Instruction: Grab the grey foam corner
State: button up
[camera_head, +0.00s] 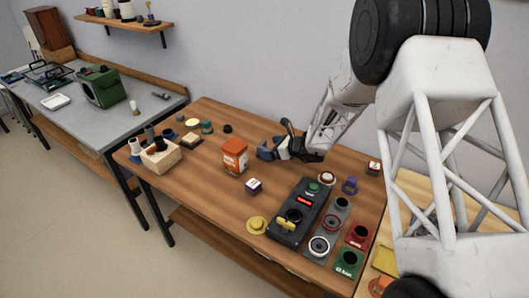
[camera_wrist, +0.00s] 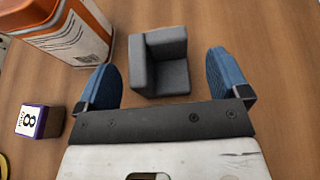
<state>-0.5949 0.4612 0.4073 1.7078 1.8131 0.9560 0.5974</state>
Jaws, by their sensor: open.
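The grey foam corner (camera_wrist: 160,62) shows in the wrist view on the wooden table, ahead of my gripper's base and between the lines of its two fingers. My gripper (camera_wrist: 164,82) is open, with one blue fingertip to the left of the foam corner and the other to its right. A gap shows on each side, the right one slightly wider. In the head view my gripper (camera_head: 272,149) hangs over the middle of the table, to the right of the orange box. The foam corner cannot be made out in the head view.
The orange box (camera_wrist: 72,30) stands close to the left finger; it also shows in the head view (camera_head: 235,157). A small purple-edged cube (camera_wrist: 38,121) marked 8 lies left. A dark control panel (camera_head: 302,211) stands nearer the front. Bare wood lies right of the right finger.

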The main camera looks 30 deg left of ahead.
jog(key=shift+x, duration=1.7)
jog(key=c, duration=1)
jog(key=shift+r, duration=0.15)
jog(key=shift+r, duration=4.85)
